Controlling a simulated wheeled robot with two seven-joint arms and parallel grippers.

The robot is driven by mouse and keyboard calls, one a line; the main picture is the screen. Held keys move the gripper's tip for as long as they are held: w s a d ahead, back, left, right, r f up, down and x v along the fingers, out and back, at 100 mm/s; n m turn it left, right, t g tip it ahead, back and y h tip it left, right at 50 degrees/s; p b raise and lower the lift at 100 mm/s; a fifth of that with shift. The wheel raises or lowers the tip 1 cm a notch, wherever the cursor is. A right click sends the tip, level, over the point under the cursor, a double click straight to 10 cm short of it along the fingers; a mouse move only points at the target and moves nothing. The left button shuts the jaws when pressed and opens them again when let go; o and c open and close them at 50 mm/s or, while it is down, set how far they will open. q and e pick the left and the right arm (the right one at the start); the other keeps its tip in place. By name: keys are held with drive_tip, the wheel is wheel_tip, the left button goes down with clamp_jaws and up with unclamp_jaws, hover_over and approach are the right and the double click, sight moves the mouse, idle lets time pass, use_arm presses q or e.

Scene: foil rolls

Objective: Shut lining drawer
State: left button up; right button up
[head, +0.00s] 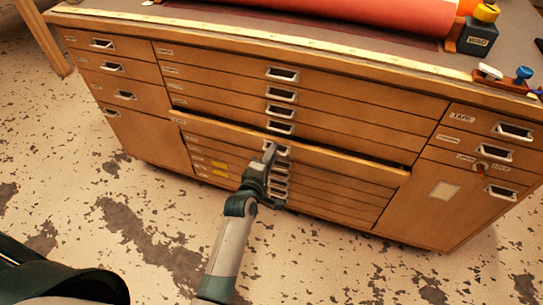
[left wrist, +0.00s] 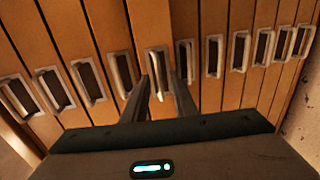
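One drawer (head: 340,158) in the middle stack of the wooden cabinet stands out a little from the others, with a dark gap above its front. Its label is too small to read, so I cannot tell its name. My left gripper (head: 271,153) is at the metal handle of this drawer. In the left wrist view the two fingers of my left gripper (left wrist: 163,76) are apart, with a handle (left wrist: 157,64) between their tips. Whether they touch the handle is unclear. My right gripper is not in view.
Other drawers in the middle stack look closed, as do the left drawers (head: 115,67) and the tape drawer (head: 480,121). The worn floor in front is clear.

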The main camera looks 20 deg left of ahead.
use_arm(q)
drive_tip(key=shift+c, duration=0.3)
clamp_jaws()
idle(1.1)
